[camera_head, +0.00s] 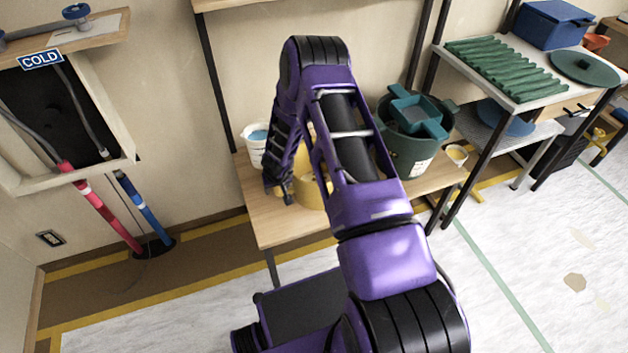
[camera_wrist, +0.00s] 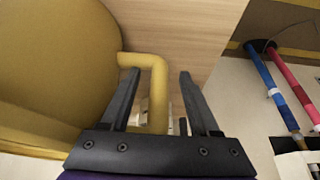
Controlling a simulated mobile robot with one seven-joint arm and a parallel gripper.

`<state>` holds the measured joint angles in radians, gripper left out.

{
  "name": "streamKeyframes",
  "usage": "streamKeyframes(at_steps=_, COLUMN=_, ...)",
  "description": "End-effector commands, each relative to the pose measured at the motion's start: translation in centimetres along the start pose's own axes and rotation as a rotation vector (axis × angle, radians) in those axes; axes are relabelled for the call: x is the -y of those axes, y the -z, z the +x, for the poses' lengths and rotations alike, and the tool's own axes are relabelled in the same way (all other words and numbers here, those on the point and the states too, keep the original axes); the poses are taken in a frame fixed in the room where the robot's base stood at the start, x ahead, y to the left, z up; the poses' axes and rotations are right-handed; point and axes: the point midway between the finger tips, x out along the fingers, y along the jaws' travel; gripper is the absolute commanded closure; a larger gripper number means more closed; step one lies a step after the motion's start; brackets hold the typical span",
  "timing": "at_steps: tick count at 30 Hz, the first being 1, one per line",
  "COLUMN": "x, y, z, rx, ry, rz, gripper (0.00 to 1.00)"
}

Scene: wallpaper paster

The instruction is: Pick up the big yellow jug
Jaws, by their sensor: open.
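The big yellow jug (camera_head: 312,192) stands on a wooden table, largely hidden behind my purple arm in the head view. In the wrist view, the yellow jug (camera_wrist: 55,70) fills the left side, and its angular handle (camera_wrist: 158,90) runs between my two fingers. My gripper (camera_wrist: 159,82) is open, with one dark finger on each side of the handle. A gap shows between the handle and the right finger; the left finger is closer to it, and I cannot tell if it touches. In the head view, my gripper (camera_head: 279,190) is at the jug's left side.
The wooden table (camera_head: 275,228) also holds a white bucket (camera_head: 256,146) left of the jug and a large green bucket (camera_head: 408,155) on the right. A shelf (camera_head: 470,72) with green items stands further right. Red and blue pipes (camera_head: 105,215) are on the left.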

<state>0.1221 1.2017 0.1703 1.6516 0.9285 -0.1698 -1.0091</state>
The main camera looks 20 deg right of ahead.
Motion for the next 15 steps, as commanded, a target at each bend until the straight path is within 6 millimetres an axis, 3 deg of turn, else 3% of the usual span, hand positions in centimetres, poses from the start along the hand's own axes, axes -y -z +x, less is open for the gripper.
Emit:
streamKeyframes(at_steps=6, x=0.00, y=0.07, z=0.06, rx=-0.001, ry=0.000, rz=-0.001, gripper=0.38)
streamKeyframes(at_steps=15, x=0.00, y=0.06, z=0.04, rx=-0.001, ry=0.000, rz=0.000, gripper=0.90)
